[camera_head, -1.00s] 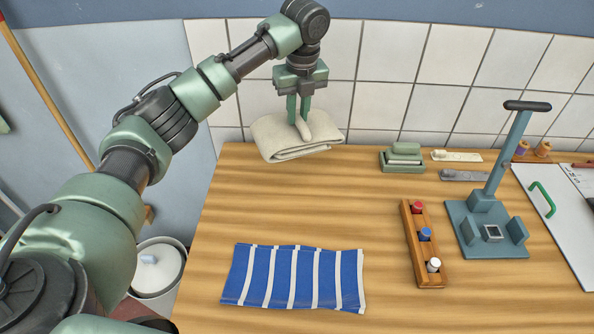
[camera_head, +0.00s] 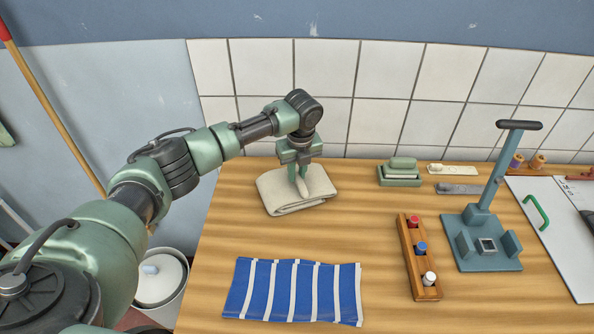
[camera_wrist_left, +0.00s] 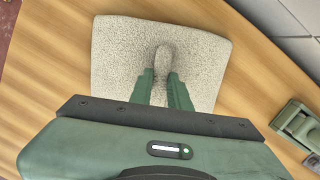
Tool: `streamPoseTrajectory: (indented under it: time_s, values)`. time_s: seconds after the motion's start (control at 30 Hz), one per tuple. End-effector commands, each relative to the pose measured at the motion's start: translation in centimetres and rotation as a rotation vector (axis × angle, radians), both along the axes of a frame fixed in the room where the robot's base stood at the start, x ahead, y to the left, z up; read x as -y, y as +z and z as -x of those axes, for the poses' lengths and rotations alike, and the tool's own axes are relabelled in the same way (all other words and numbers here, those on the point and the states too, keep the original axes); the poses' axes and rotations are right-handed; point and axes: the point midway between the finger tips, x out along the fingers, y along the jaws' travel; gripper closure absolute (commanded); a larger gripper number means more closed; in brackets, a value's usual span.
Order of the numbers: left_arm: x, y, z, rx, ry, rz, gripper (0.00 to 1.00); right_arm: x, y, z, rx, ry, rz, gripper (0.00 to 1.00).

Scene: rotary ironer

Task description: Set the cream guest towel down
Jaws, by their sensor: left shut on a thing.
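The cream guest towel (camera_head: 282,196) is a folded, textured pad at the back left of the wooden table (camera_head: 330,228). It looks level and at or very near the tabletop; whether it fully rests there I cannot tell. My left gripper (camera_head: 301,184) points down at the towel's middle, with its fingers shut on a pinched ridge of the cloth. In the left wrist view the towel (camera_wrist_left: 118,70) spreads out under the fingers of my left gripper (camera_wrist_left: 163,82), and a raised fold stands between them. My right gripper is not in view.
A blue and white striped cloth (camera_head: 292,291) lies at the front. A wooden rack with several coloured spools (camera_head: 420,262), a blue-grey stand (camera_head: 490,225) and a green soap-dish-like block (camera_head: 399,173) are to the right. A tiled wall (camera_head: 385,95) rises behind. Bare table surrounds the towel.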

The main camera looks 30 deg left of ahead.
Motion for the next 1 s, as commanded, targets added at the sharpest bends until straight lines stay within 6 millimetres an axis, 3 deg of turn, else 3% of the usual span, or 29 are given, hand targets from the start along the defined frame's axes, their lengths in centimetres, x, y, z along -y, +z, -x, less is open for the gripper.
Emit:
streamPoseTrajectory:
  time_s: [0.2,0.23,0.3,0.73,1.0]
  values:
    - [0.0,-0.1,0.0,0.001,0.000,0.001,1.00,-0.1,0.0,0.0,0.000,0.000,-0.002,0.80]
    - [0.0,-0.2,0.0,0.001,0.000,0.001,0.80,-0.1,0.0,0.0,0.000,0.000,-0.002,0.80]
    - [0.0,-0.2,0.0,0.001,0.000,0.001,0.61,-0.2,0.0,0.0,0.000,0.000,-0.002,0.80]
    - [0.1,0.6,-0.1,0.003,0.001,0.001,0.61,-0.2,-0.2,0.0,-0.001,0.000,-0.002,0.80]
    - [0.7,5.7,0.4,0.006,-0.001,0.001,0.61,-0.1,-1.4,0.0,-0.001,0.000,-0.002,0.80]
